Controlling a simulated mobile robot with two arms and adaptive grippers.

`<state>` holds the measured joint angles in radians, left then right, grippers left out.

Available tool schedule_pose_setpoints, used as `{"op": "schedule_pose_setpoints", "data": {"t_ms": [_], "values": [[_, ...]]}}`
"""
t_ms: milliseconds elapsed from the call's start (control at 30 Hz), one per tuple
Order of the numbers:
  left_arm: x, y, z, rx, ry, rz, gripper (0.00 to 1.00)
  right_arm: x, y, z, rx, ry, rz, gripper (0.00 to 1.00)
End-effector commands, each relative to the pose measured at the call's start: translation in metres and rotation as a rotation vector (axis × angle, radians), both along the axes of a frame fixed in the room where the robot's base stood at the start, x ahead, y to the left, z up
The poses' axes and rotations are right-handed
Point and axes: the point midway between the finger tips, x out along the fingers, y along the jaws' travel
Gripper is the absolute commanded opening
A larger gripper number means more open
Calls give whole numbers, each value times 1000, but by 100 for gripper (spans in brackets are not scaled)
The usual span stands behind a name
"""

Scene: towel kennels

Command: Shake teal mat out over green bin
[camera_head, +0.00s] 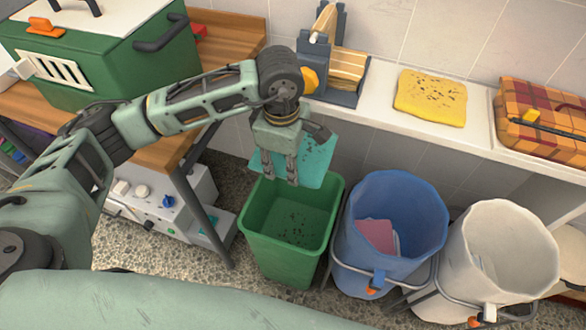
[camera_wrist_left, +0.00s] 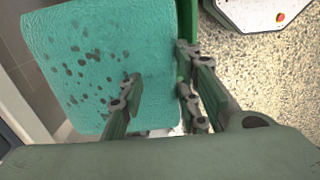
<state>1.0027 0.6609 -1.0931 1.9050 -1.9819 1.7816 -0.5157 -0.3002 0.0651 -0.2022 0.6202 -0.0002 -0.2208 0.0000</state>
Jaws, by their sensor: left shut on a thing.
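The teal mat (camera_head: 318,158) hangs from my left gripper (camera_head: 292,180) above the back part of the green bin's opening. Dark specks dot the mat; they show clearly in the left wrist view (camera_wrist_left: 95,60). My left gripper is shut on the mat; in the left wrist view its fingers (camera_wrist_left: 160,98) lie at the mat's right side. The green bin (camera_head: 284,256) stands upright on the floor, with dark specks on its inner bottom. My right gripper is not in view.
A blue bin (camera_head: 398,225) holding pink and pale cloths and a white bin (camera_head: 500,250) stand right of the green bin. A yellow speckled towel (camera_head: 430,97) and a plaid bag (camera_head: 540,122) lie on the ledge. A green box (camera_head: 110,60) sits on the wooden table at left.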

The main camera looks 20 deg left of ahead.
Motion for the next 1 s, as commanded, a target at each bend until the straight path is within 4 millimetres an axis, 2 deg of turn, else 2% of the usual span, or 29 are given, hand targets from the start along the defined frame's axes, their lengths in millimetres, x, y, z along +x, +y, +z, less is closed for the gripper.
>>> {"op": "schedule_pose_setpoints", "data": {"t_ms": [33,67,100,133,200,233,267,300,333,367,433,467,500,600,700,1000], "values": [[-13,2,-46,13,46,0,0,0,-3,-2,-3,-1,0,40],[-14,2,-68,14,49,0,0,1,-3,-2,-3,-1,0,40],[-12,1,-78,11,41,-1,0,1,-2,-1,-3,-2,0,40],[-7,0,-64,7,25,-3,0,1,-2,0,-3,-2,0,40],[-3,0,-11,5,9,-6,0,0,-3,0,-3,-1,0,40],[-5,1,-6,8,17,-5,0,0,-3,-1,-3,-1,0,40],[-9,1,-19,11,32,-3,0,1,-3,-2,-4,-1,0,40],[-14,2,-55,15,49,-1,0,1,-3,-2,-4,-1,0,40],[-14,1,-72,13,48,0,0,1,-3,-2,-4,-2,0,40],[-12,1,-78,11,41,-1,0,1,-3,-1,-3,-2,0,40],[-3,0,-28,4,9,-7,0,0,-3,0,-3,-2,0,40],[-3,0,-11,5,9,-6,0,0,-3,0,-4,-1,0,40],[-6,1,-8,9,21,-5,0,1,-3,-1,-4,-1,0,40],[-13,1,-75,12,45,0,0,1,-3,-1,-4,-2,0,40],[-8,0,-72,8,27,-3,0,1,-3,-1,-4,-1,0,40],[-8,1,-72,9,29,-3,0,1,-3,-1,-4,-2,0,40]]}}
